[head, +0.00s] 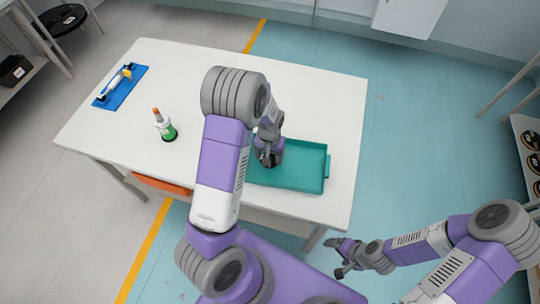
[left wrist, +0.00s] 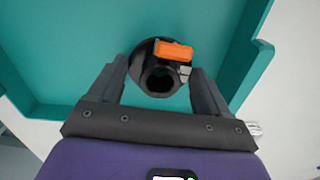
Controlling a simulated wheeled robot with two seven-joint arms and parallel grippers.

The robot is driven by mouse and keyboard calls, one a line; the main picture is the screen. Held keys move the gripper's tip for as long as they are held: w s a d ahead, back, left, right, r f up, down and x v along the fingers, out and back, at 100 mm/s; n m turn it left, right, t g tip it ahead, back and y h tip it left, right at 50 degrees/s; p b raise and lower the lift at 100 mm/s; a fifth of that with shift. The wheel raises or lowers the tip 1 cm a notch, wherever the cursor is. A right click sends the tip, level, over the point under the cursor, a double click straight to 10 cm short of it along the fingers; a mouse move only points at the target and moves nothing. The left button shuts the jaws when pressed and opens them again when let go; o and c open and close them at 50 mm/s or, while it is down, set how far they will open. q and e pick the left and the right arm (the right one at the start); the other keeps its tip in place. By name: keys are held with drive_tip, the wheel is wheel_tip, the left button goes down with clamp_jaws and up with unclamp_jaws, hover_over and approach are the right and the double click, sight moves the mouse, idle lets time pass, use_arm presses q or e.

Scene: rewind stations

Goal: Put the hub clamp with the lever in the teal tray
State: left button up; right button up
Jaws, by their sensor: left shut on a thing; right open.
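The teal tray (head: 318,165) lies on the right part of the white table. My left gripper (head: 269,157) is over the tray's left part, partly hidden by my own arm in the head view. In the left wrist view my left gripper (left wrist: 160,85) is shut on a black round hub clamp (left wrist: 158,82) with an orange lever (left wrist: 175,51). The teal tray (left wrist: 100,40) fills the background behind it. I cannot tell whether the clamp touches the tray floor. My right gripper (head: 345,258) is open and empty, in front of the table's near edge.
A green and white object with an orange top (head: 163,125) stands left of my left arm.

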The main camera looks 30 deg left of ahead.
use_arm(q)
drive_tip(key=shift+w+f, duration=0.1)
drive_tip(key=shift+f, duration=0.15)
drive_tip(key=o, duration=1.1)
drive_tip(key=shift+r, duration=0.2)
wheel_tip(320, 180, up, 12)
drive_tip(key=p, duration=0.2)
drive_tip(key=shift+p, duration=0.35)
